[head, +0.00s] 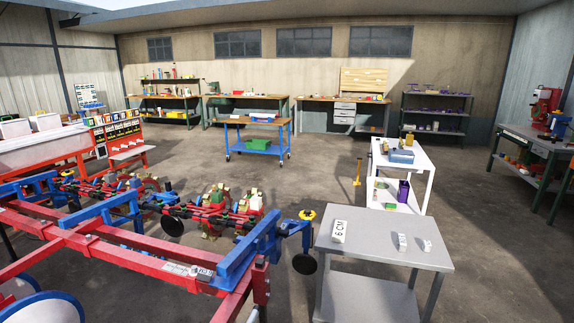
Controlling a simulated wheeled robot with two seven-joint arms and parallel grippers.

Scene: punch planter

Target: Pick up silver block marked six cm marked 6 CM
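A pale silver-white block marked 6 CM (339,231) lies on the top of a small grey table (375,251) at the lower right of the head view. It is near the table's left side, with its lettering facing up toward me. Two smaller pale blocks stand to its right on the same table, one near the middle (402,242) and one farther right (427,247); any marks on them are too small to read. Neither of my grippers is in view.
A red and blue planter frame (130,245) fills the lower left and reaches close to the grey table's left side. A white table (418,160) with boxes stands behind it. A blue cart (256,142) stands farther back. Open floor (500,250) lies to the right.

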